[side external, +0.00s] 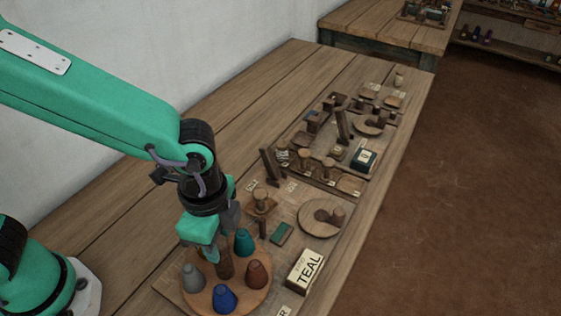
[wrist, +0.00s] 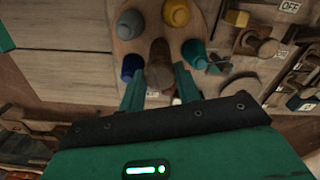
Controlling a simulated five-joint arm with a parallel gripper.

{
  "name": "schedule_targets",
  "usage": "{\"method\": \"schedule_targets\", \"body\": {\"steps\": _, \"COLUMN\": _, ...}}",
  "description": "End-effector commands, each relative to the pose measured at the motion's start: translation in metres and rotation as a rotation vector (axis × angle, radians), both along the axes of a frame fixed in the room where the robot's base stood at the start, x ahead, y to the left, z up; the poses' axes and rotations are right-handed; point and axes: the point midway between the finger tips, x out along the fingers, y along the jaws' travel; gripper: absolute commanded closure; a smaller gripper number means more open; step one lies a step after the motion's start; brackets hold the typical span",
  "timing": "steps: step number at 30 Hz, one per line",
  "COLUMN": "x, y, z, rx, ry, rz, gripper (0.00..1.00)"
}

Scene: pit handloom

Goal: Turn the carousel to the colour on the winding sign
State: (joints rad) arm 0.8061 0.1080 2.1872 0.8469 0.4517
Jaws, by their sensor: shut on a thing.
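The carousel is a round wooden disc (side external: 256,296) with a brown post (side external: 225,268) at its centre. Around the post stand a grey cone (side external: 193,277), a blue cone (side external: 224,299), a rust-brown cone (side external: 257,275) and a teal cone (side external: 244,242). The wrist view also shows an ochre cone (wrist: 176,13), hidden by my gripper in the side view. The winding sign (side external: 305,270) is a pale block reading TEAL, right of the disc. My gripper (side external: 222,248) points down over the disc, shut on the central post. In the wrist view its fingers flank the post (wrist: 159,72).
Beyond the disc lie a small green block (side external: 282,233) and a round wooden dial (side external: 318,222). Further back are boards with pegs, levers and small boxes (side external: 364,159). The bench (side external: 160,212) is bare along the wall side.

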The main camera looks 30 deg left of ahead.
Motion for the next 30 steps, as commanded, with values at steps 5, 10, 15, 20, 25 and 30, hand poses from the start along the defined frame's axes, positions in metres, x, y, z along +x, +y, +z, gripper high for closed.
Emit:
{"method": "schedule_targets", "body": {"steps": 5, "x": 0.0, "y": 0.0, "z": 0.001, "rx": -0.002, "ry": -0.002, "rz": 0.001, "gripper": 0.45}}
{"method": "schedule_targets", "body": {"steps": 10, "x": 0.0, "y": 0.0, "z": 0.0, "rx": -0.001, "ry": -0.001, "rz": 0.001, "gripper": 0.45}}
{"method": "schedule_targets", "body": {"steps": 15, "x": 0.0, "y": 0.0, "z": 0.002, "rx": -0.001, "ry": -0.001, "rz": 0.001, "gripper": 0.45}}
{"method": "schedule_targets", "body": {"steps": 20, "x": 0.001, "y": -0.001, "z": 0.011, "rx": -0.002, "ry": -0.003, "rz": 0.001, "gripper": 0.45}}
{"method": "schedule_targets", "body": {"steps": 25, "x": 0.001, "y": -0.001, "z": 0.03, "rx": -0.003, "ry": -0.003, "rz": 0.001, "gripper": 0.45}}
{"method": "schedule_targets", "body": {"steps": 30, "x": 0.001, "y": -0.001, "z": 0.053, "rx": -0.004, "ry": -0.004, "rz": 0.001, "gripper": 0.45}}
